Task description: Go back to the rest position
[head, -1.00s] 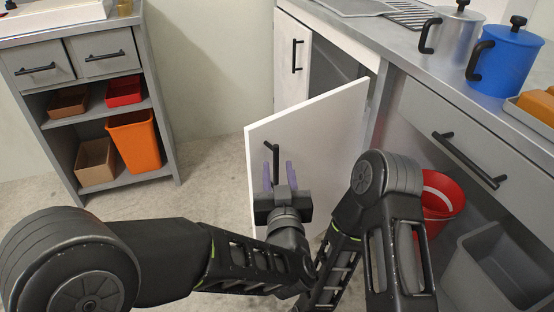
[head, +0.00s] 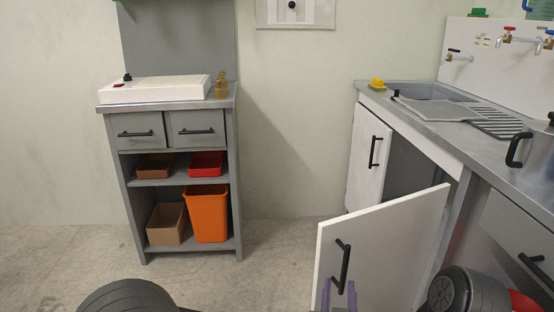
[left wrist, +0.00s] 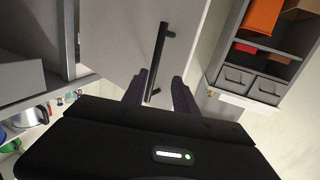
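The white cabinet door (head: 385,245) under the counter stands open, swung out toward me. Its black bar handle (head: 341,266) is upright on the door's face. My left gripper (head: 339,292) shows only its purple fingertips at the bottom edge of the head view, by the lower end of the handle. In the left wrist view the two fingers (left wrist: 159,90) are spread apart, with the handle (left wrist: 157,58) showing between them. I cannot tell whether they touch it. My right gripper is out of view.
A grey shelf unit (head: 233,180) with bins stands at the left. The counter (head: 500,165) with a sink and a pot (head: 538,158) runs along the right. The floor (head: 270,270) between the shelf unit and the open door is clear.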

